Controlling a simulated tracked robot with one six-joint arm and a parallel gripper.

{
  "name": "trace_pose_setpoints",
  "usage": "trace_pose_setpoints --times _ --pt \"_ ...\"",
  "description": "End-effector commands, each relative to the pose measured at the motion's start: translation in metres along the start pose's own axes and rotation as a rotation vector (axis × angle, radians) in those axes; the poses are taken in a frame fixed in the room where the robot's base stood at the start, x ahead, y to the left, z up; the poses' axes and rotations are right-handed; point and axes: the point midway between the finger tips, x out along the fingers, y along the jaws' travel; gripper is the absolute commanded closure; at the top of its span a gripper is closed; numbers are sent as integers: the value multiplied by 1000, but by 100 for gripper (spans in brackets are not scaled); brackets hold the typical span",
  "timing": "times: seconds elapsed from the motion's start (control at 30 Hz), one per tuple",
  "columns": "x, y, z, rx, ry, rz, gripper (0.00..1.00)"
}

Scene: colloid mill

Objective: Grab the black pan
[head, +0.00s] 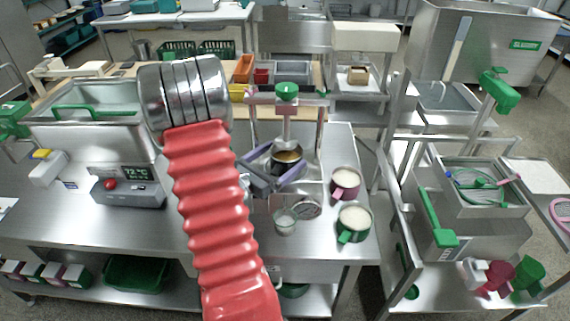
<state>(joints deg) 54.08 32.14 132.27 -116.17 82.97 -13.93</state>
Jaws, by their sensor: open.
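A small dark round pan (287,160) with brown contents and a light metallic rim stands under the press-like frame on the steel bench, right of my arm. I take it for the black pan; its handle, if any, cannot be made out. My gripper (276,174) shows as grey-purple jaws, open, in front of and around the near sides of the pan. Whether the jaws touch it cannot be told.
A green-knobbed press post (287,115) rises just behind the pan. A glass beaker (285,221), a round dial (306,208), a pink-handled mug (345,183) and a green-handled mug (354,223) stand nearby on the right. A control box (128,188) sits left; bare bench lies before it.

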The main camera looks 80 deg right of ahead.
Motion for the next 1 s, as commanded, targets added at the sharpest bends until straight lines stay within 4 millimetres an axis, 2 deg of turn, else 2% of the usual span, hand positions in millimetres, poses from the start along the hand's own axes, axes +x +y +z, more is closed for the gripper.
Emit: trace_pose_setpoints --times 0.17,0.7,1.0 --pt "12 0 0 0 0 0 4" --pt "12 0 0 0 0 0 4" --pt "12 0 0 0 0 0 26"
